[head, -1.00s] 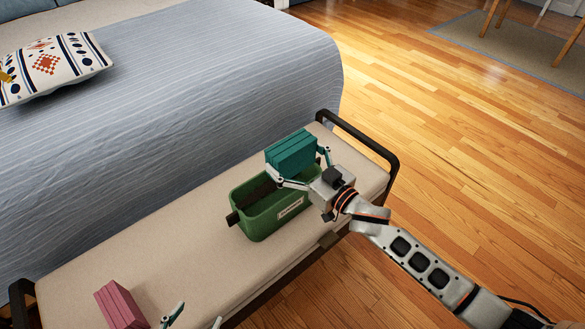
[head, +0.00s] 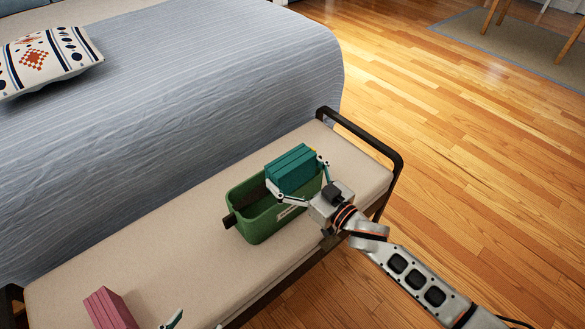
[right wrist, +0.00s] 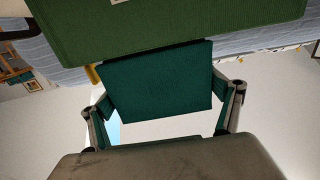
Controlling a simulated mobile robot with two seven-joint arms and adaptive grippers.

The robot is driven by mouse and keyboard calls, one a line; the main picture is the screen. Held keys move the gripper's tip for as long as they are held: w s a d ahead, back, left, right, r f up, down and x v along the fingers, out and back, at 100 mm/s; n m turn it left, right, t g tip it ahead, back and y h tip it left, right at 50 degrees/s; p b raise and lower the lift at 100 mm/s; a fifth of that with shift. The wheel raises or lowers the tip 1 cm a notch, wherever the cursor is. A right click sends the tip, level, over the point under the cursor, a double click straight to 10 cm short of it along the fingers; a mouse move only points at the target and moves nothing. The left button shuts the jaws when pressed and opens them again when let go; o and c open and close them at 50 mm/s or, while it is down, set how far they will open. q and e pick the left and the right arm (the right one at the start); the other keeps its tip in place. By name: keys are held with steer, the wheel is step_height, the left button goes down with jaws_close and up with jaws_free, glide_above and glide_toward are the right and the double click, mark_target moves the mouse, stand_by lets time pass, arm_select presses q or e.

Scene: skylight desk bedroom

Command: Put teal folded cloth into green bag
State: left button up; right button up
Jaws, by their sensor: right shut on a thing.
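The teal folded cloth (head: 290,168) is a thick block of stacked layers. My right gripper (head: 299,184) is shut on it, with one finger at each side. In the head view the cloth overlaps the far right end of the open green bag (head: 262,222), which stands upright on the bench. I cannot tell whether its lower edge is below the rim. In the right wrist view the cloth (right wrist: 160,80) is between the fingers, with the green bag wall (right wrist: 170,30) at the top. My left gripper (head: 195,324) shows only its fingertips, apart and seemingly empty, at the bottom edge.
The beige bench (head: 165,225) has dark metal end rails (head: 365,138). A pink folded cloth (head: 110,308) lies at its near left. A bed with a blue-grey cover (head: 190,100) stands behind. The bench top between the pink cloth and the bag is clear.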

steer(key=o, duration=1)
arm_select(q)
steer(key=shift+r, duration=0.15)
steer(key=shift+w, duration=0.1)
arm_select(e)
steer(key=shift+r, duration=0.3)
steer(key=shift+r+p, duration=0.3)
steer(key=shift+r, duration=0.25)
arm_select(q)
steer(key=shift+s+a+f+p, duration=0.2)
steer(key=shift+s+a+p, duration=0.2)
steer(key=shift+p, duration=0.5)
arm_select(e)
steer(key=v, duration=1.2)
steer(key=shift+f, duration=0.25)
